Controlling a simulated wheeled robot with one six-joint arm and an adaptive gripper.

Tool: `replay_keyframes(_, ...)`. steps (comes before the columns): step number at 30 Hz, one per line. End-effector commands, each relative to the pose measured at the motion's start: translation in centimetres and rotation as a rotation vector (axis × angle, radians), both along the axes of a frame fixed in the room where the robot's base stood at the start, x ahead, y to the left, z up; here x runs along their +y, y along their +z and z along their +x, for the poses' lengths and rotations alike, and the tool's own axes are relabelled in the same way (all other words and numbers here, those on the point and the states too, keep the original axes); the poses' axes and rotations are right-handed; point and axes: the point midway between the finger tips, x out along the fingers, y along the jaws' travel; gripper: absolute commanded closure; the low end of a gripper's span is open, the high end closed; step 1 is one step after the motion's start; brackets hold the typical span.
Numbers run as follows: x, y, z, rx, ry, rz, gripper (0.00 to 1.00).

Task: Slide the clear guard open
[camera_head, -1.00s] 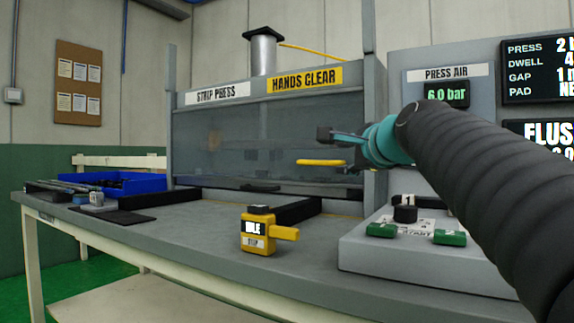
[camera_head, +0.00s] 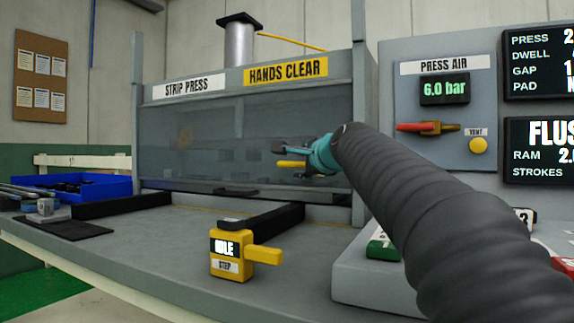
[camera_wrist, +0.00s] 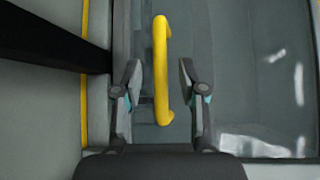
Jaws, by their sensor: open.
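The clear guard (camera_head: 185,138) is a grey see-through panel across the front of the strip press, and it is down. Its yellow bar handle (camera_head: 291,164) is in front of its lower right part. In the wrist view the handle (camera_wrist: 160,70) runs up the picture between the two fingers of my gripper (camera_wrist: 160,88). The fingers are open, with a gap on both sides of the handle. In the head view my gripper (camera_head: 283,157) is at the handle, and my arm hides part of the guard's right side.
A yellow box marked IDLE (camera_head: 226,255) stands on the bench (camera_head: 150,245). A dark rail (camera_head: 270,222) runs behind it. A button console (camera_head: 350,280) and an air panel (camera_head: 440,60) are at the right. A blue tray (camera_head: 85,190) is at the left.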

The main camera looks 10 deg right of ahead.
Motion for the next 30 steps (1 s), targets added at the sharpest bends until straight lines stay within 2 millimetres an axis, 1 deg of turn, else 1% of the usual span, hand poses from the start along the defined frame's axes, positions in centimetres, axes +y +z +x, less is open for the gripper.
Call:
replay_keyframes(1,0.2,-0.2,0.9,0.002,0.001,0.001,0.59)
replay_keyframes(3,0.3,-0.3,1.8,0.001,0.000,0.001,0.59)
replay_keyframes(9,0.5,-0.5,3.5,0.000,-0.002,0.001,0.59)
replay_keyframes(20,0.5,-0.6,3.8,-0.001,-0.002,0.000,0.59)
replay_keyframes(23,0.5,-0.6,3.8,-0.001,-0.002,0.000,0.81)
replay_keyframes(24,0.5,-0.6,3.8,-0.001,-0.002,0.000,0.91)
replay_keyframes(25,0.5,-0.6,3.8,-0.001,-0.002,0.001,0.99)
replay_keyframes(26,0.5,-0.6,3.8,-0.001,-0.002,0.001,1.00)
replay_keyframes(30,0.5,-0.6,3.8,0.000,-0.002,0.000,1.00)
